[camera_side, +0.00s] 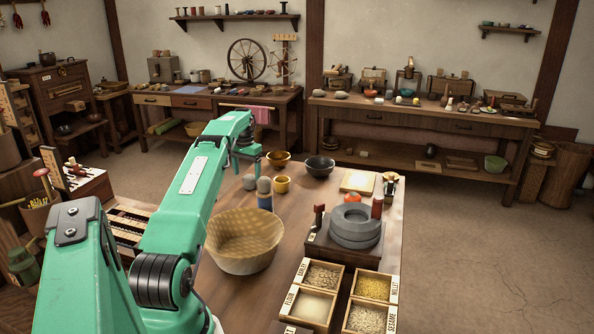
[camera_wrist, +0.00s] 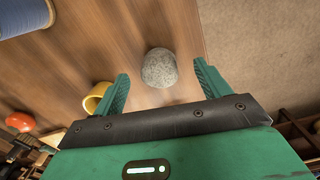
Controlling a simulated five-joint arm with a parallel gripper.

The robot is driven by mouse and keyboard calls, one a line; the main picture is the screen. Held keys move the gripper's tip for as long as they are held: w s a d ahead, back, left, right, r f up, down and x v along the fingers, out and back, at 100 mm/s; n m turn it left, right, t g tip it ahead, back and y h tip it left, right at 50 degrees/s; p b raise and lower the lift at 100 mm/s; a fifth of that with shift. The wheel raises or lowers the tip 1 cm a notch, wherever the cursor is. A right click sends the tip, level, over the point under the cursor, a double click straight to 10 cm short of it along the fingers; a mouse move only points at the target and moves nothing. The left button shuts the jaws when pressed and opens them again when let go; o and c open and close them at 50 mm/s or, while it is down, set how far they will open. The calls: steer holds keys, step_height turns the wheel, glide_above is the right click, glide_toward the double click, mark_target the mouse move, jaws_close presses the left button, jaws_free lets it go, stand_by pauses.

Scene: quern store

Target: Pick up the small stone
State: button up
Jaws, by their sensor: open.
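A small grey speckled stone (camera_wrist: 160,68) lies on the wooden table in the wrist view, close to the table's edge. My gripper (camera_wrist: 161,72) is open and empty, with one green finger on each side of the stone in that view. A clear gap shows between each finger and the stone. In the side view, my gripper (camera_side: 247,161) hangs over the far left part of the table. A small grey rounded shape (camera_side: 249,183), which looks like the stone, shows below it. A second grey rounded shape (camera_side: 264,185) is beside it, at the top of a blue spool.
A yellow cup (camera_wrist: 95,98) is close to my left finger in the wrist view. The blue spool (camera_wrist: 22,16) is at upper left. In the side view, a wicker basket (camera_side: 244,241), a dark bowl (camera_side: 320,166) and a quern (camera_side: 355,227) share the table.

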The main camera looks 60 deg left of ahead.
mark_target(248, 177)
steer(key=shift+w+f, duration=0.1)
steer(key=shift+f, duration=2.15)
steer(key=shift+r, duration=0.1)
steer(key=c, duration=1.2)
steer(key=shift+r, duration=0.1)
steer(key=shift+r, duration=2.05)
steer(key=w+d+r, duration=0.1)
steer(key=d+r, duration=0.1)
steer(key=d, duration=0.1)
steer(key=w+d+r, duration=0.2)
steer(key=d, duration=0.2)
steer(key=w+d+r, duration=0.2)
steer(key=d, duration=0.1)
steer(key=shift+w+d+r, duration=0.2)
steer(key=shift+r, duration=0.15)
